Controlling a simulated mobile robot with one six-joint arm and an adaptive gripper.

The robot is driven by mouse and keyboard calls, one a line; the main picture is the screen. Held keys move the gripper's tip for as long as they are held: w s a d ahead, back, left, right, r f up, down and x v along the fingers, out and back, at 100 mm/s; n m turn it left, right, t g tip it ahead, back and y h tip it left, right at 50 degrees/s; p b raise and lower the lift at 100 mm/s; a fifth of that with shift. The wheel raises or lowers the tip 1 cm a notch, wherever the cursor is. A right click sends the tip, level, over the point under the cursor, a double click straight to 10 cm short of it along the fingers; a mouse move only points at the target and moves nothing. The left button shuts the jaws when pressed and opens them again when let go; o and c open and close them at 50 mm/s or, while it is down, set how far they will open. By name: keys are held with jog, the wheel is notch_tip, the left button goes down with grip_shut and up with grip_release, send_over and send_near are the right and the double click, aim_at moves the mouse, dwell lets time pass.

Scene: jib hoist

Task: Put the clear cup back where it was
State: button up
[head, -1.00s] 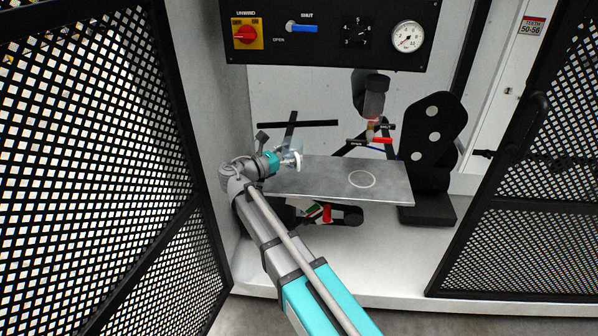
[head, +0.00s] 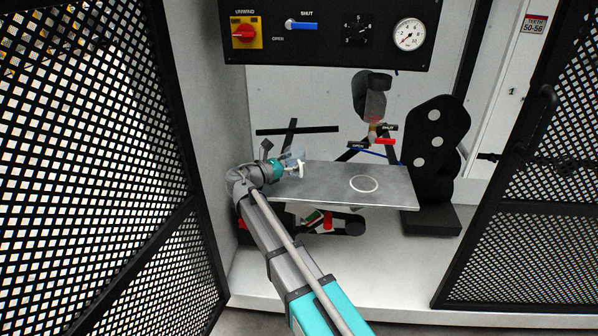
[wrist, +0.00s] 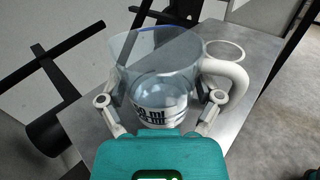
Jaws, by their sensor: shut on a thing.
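The clear cup (wrist: 155,75), with a white handle and black lettering, is between the fingers of my gripper (wrist: 160,108) in the wrist view. My gripper is shut on it, and the cup looks close to upright. In the head view the cup (head: 294,160) shows small at the end of my gripper (head: 288,168), at the left part of a grey metal shelf (head: 330,190). I cannot tell whether its base touches the shelf. A white ring mark (head: 363,184) lies bare on the shelf, to the right of the cup; it also shows beyond the handle in the wrist view (wrist: 224,50).
A clear vessel with a valve and red lever (head: 385,141) hangs above the shelf's back. A black bracket (head: 436,140) stands at the right end. A control panel (head: 330,32) is overhead. Mesh doors (head: 95,130) flank both sides. The shelf's right part is clear.

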jog(key=shift+w+f+b, duration=0.5)
jog(key=shift+f+b, duration=0.25)
jog(key=shift+s+f+b, duration=0.1)
jog(key=shift+f+b, duration=1.2)
jog(key=shift+f, duration=0.2)
jog(key=o, duration=1)
jog(key=shift+r, duration=0.2)
jog(key=shift+s, duration=0.1)
jog(key=shift+v, duration=3.7)
